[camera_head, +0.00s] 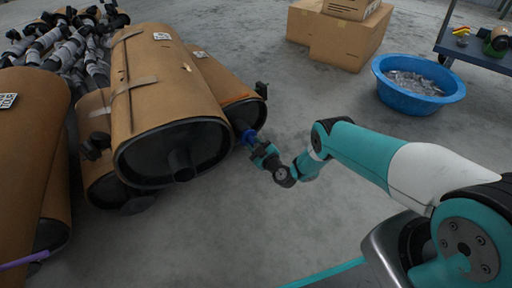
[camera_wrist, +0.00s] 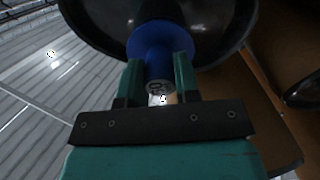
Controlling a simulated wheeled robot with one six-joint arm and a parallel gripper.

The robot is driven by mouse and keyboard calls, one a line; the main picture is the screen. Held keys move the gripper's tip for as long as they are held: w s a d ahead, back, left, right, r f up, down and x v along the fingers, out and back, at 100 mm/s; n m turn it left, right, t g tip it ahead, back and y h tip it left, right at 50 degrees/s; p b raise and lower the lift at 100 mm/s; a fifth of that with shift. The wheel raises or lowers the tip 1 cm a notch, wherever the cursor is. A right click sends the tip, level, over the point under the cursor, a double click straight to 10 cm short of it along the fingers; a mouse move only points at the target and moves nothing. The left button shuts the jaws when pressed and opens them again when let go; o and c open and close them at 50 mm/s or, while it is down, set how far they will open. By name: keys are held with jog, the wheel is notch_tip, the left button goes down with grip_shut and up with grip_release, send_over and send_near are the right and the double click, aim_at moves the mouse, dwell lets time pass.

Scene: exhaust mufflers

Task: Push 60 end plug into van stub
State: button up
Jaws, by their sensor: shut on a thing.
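My gripper (camera_wrist: 156,82) is shut on a blue end plug (camera_wrist: 160,48), with a finger on each side of it. The plug's wide blue flange faces the black end (camera_wrist: 215,22) of a muffler and overlaps it in the wrist view. I cannot tell how deep the plug sits in the stub, since the flange hides it. A printed mark shows on the plug's near end. In the head view the blue plug (camera_head: 248,136) is at the end of the small brown-wrapped muffler (camera_head: 226,80) at the right of the pile, the van one as far as I can tell.
A large wrapped muffler (camera_head: 160,80) lies just left, its stub (camera_head: 180,163) facing me. More mufflers lie further left. A blue tub (camera_head: 418,88), cardboard boxes (camera_head: 340,38) and a cart (camera_head: 480,50) stand at the back right.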

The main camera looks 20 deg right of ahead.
jog(key=shift+w+a+b, duration=0.25)
jog(key=shift+w+b, duration=0.4)
jog(key=shift+w, duration=0.05)
jog(key=o, duration=1)
jog(key=shift+c, duration=0.2)
jog(key=shift+s+d+r+p, duration=0.1)
jog(key=shift+s+d+p, duration=0.15)
jog(key=shift+s+p, duration=0.4)
jog(key=p+v, duration=1.1)
jog(key=v, duration=0.5)
jog(key=shift+p, duration=0.4)
jog(key=shift+d, duration=0.1)
